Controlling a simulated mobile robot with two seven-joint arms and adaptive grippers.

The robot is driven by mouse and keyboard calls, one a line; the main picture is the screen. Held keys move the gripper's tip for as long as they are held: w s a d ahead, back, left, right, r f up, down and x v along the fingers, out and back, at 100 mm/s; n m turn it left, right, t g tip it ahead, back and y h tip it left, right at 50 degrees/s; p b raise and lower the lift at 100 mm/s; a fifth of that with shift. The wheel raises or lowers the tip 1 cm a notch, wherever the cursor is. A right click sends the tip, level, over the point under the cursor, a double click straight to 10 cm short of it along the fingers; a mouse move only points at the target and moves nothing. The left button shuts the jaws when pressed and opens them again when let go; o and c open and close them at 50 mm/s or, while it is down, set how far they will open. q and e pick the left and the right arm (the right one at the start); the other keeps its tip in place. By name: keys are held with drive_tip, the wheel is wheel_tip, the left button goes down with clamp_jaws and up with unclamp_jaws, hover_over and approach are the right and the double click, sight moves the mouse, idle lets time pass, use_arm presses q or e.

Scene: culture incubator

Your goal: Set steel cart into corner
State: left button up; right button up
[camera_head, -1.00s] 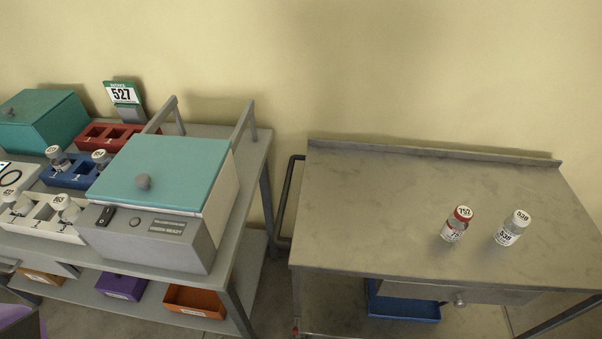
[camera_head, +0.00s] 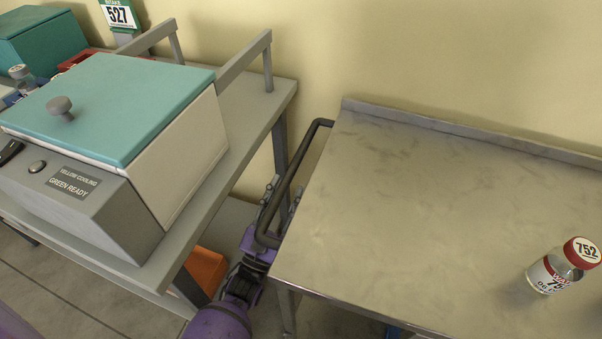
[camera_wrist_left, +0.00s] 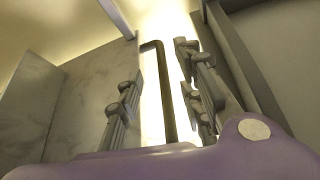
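The steel cart (camera_head: 420,190) stands against the wall at the right of the head view, with a bare grey top and a raised back lip. Its dark bar handle (camera_head: 292,178) is on the left side. My left gripper (camera_head: 274,205) is at the lower part of this handle. In the left wrist view the handle (camera_wrist_left: 160,95) runs between the two separated fingers of the gripper (camera_wrist_left: 158,95), with gaps on both sides. The gripper is open around the bar. My right gripper is not in view.
A red-capped vial (camera_head: 560,268) stands on the cart top near the right edge. A bench (camera_head: 245,125) with a teal-lidded cooling box (camera_head: 110,105) stands left of the cart. A narrow gap separates bench and cart.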

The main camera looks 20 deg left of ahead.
sight(297, 161)
use_arm(q)
drive_tip(key=w+r+t+h, duration=0.1)
drive_tip(key=r, duration=0.2)
drive_tip(key=w+d+r+m+t+h, duration=0.1)
drive_tip(key=r, duration=0.2)
drive_tip(key=w+d+r+m+t+p, duration=0.1)
drive_tip(key=r, duration=0.2)
drive_tip(key=shift+h, duration=0.4)
drive_tip(key=shift+s, duration=0.1)
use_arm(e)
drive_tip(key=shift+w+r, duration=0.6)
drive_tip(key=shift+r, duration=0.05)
use_arm(q)
drive_tip(key=shift+c, duration=0.2)
clamp_jaws()
